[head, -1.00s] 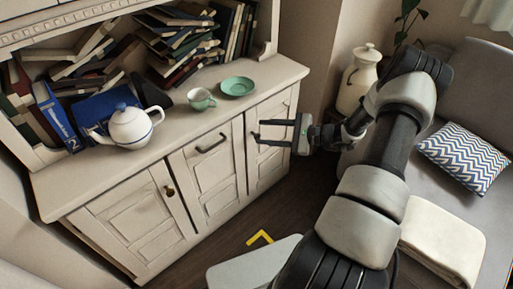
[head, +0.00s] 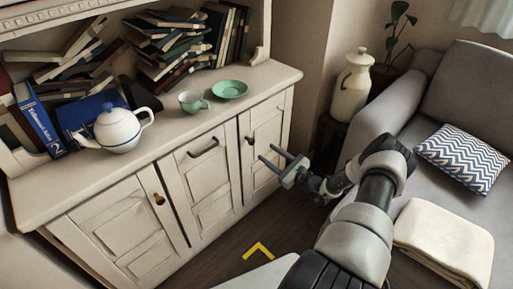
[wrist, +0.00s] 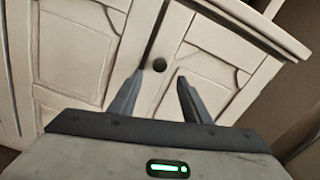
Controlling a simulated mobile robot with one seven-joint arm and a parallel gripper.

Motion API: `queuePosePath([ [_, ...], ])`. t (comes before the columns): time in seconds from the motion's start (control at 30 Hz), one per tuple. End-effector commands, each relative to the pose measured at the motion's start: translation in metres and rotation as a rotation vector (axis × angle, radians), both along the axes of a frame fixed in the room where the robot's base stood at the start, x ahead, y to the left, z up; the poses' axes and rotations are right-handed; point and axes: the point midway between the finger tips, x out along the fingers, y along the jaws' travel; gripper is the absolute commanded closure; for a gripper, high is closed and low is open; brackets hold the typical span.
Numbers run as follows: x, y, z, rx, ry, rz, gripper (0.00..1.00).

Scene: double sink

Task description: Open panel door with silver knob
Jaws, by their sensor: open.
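The cream cabinet has panel doors, all closed. The right door (head: 264,140) carries a small round dark knob (head: 249,140) near its left edge; its finish looks dark rather than clearly silver. The same knob shows in the wrist view (wrist: 160,65), beyond and between my fingertips. My gripper (head: 269,153) is open and empty, in front of the right door, with its fingers pointing at it. In the wrist view my gripper (wrist: 160,77) shows both fingers spread, apart from the knob. The left door (head: 120,220) has a brownish knob (head: 159,199).
The middle door has a dark bar handle (head: 203,148). A teapot (head: 118,130), green cup (head: 192,101) and saucer (head: 230,89) stand on the cabinet top. A sofa (head: 400,125) lies right of my arm.

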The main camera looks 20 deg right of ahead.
Motion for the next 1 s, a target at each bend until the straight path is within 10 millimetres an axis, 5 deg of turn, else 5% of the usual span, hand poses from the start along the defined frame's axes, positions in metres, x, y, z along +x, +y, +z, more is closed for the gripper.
queuePosePath([
  [0.4, 0.067, 0.024, -0.001, -0.002, -0.001, 0.001, 0.56],
  [0.8, 0.075, 0.027, 0.000, 0.000, 0.000, 0.001, 0.56],
  [1.0, 0.074, 0.027, 0.000, 0.000, 0.000, 0.001, 0.88],
])
